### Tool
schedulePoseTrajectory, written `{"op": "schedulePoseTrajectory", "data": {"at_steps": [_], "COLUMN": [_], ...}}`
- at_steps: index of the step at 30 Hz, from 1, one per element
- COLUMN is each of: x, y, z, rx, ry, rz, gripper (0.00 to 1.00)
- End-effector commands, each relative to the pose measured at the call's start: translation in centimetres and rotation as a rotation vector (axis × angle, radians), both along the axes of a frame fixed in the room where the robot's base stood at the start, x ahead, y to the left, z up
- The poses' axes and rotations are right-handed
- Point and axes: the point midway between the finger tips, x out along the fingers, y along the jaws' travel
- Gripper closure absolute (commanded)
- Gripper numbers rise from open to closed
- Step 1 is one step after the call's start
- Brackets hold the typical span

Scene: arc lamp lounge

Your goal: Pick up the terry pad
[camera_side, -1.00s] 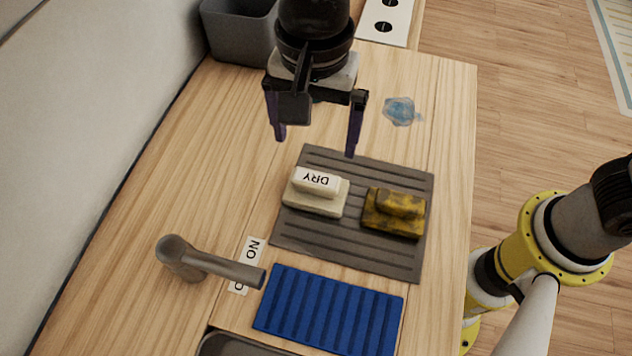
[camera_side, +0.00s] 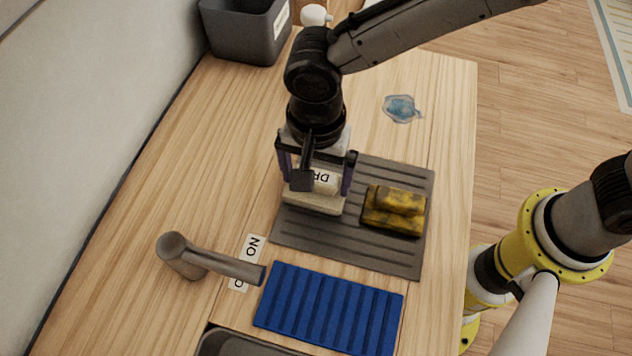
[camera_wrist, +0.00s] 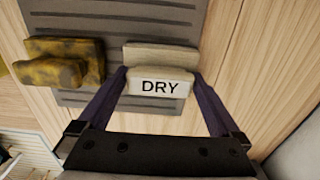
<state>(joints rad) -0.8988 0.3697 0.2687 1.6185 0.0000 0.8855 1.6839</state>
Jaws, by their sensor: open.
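The cream pad (camera_side: 313,203), with a raised handle block labelled DRY, lies on a dark grey ribbed mat (camera_side: 350,244). I take it to be the terry pad. It also shows in the wrist view (camera_wrist: 160,56), with its DRY label facing the camera. My gripper (camera_side: 318,184) is over the pad, its fingers open on either side of the handle block. The wrist view shows the fingertips (camera_wrist: 158,80) flanking the block. I cannot tell whether they touch it. The gripper hides part of the label in the side view.
A yellow and black mottled pad (camera_side: 394,209) lies on the mat to the right. A blue ribbed mat (camera_side: 328,309), a faucet (camera_side: 205,260) and a sink edge are in front. A grey bin (camera_side: 245,32) stands at the back. A clear bluish object (camera_side: 401,108) lies back right.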

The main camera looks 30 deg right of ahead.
Motion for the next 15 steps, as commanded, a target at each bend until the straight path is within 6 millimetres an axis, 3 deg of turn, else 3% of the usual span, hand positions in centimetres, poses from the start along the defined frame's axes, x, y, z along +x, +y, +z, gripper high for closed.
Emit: {"op": "schedulePoseTrajectory", "data": {"at_steps": [5, 15], "x": [0.01, 0.02], "y": [0.01, 0.02], "z": [0.01, 0.06], "rx": [0.0, 0.001], "ry": [0.0, -0.001], "rz": [0.0, 0.0], "gripper": [0.0, 0.61]}}
